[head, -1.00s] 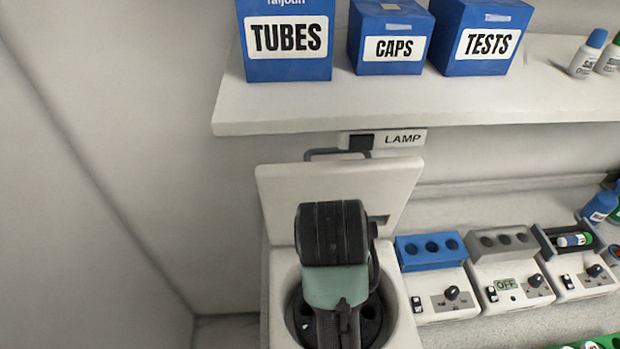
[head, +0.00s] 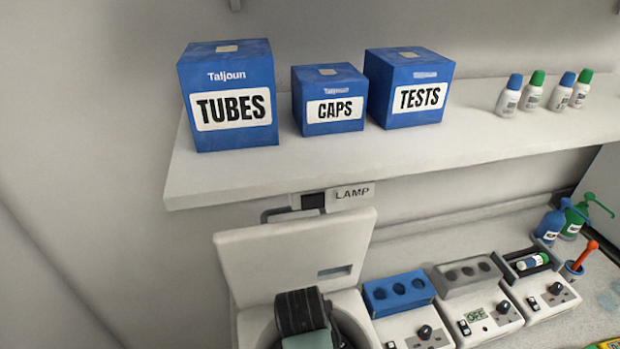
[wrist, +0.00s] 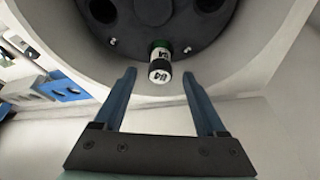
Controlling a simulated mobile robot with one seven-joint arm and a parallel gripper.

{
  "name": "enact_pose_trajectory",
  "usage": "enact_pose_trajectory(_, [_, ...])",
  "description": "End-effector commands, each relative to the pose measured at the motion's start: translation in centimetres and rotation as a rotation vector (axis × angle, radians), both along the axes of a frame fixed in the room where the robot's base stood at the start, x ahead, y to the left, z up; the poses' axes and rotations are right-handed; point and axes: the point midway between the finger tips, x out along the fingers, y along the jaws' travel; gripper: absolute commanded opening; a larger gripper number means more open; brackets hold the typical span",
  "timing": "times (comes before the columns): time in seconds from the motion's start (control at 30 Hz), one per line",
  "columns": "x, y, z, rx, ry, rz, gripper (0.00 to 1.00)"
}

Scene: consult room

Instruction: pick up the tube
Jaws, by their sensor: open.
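A small tube (wrist: 160,66) with a white, black-marked body and a green band sits in a hole at the edge of the dark round rotor of the open white machine. It shows in the wrist view, above centre. My gripper (wrist: 159,76) is open, with one blue finger on each side below the tube. The fingers look apart from it, though the depth is hard to judge. In the head view my wrist hides the rotor and the tube, and my fingers are out of sight.
The machine's white lid (head: 295,250) stands raised behind my arm. Its bowl wall (wrist: 262,50) surrounds the rotor. A shelf (head: 300,172) overhangs behind, with blue boxes (head: 231,108) and small bottles (head: 508,97). Devices with a blue rack (head: 398,293) and a grey rack (head: 467,275) stand to the right.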

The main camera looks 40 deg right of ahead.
Motion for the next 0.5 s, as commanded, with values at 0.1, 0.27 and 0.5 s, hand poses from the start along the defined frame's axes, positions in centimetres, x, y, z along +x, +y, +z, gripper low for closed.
enact_pose_trajectory(0.1, [0.05,-0.07,-0.29,0.001,0.001,0.000,0.73])
enact_pose_trajectory(0.27, [0.05,-0.07,-0.27,0.000,0.000,0.000,0.73])
enact_pose_trajectory(0.5, [0.06,-0.06,-0.23,0.000,0.000,0.000,0.30])
